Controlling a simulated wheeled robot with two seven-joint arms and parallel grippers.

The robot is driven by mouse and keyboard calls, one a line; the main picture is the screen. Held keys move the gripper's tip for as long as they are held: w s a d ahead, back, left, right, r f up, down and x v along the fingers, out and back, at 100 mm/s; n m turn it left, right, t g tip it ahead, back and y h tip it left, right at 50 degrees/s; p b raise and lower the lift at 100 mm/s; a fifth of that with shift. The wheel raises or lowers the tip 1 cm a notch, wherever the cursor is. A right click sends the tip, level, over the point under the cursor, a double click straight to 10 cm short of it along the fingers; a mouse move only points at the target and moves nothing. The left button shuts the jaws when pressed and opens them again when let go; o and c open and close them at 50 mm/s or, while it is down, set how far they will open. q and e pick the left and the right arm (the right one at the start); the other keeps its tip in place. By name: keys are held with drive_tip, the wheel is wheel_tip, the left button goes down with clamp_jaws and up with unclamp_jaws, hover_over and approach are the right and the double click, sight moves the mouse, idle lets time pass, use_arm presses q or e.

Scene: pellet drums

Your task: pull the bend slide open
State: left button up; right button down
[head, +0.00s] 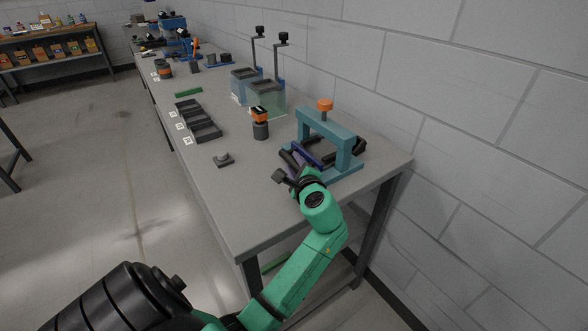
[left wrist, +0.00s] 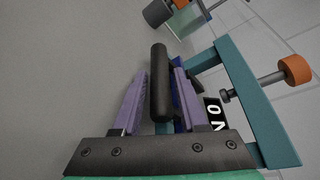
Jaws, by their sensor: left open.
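The bend slide's teal frame (head: 343,150) stands at the right end of the bench, with an orange knob (head: 325,104) on top. In the left wrist view, the frame (left wrist: 240,85) rises at the right, with a black and white label. A black bar handle (left wrist: 160,85) lies lengthwise between the purple fingers of my left gripper (left wrist: 159,75). The fingers are open, one on each side of the bar; I cannot tell if either touches it. In the head view, my left gripper (head: 298,161) is at the frame's near left side, its fingers partly hidden.
Black trays (head: 205,131) and clear tanks (head: 265,99) are farther back. The wall runs close on the right. The bench's near left part (head: 240,205) is clear.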

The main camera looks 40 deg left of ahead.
use_arm(q)
clamp_jaws()
drive_tip(key=shift+f, duration=0.1)
idle(1.3)
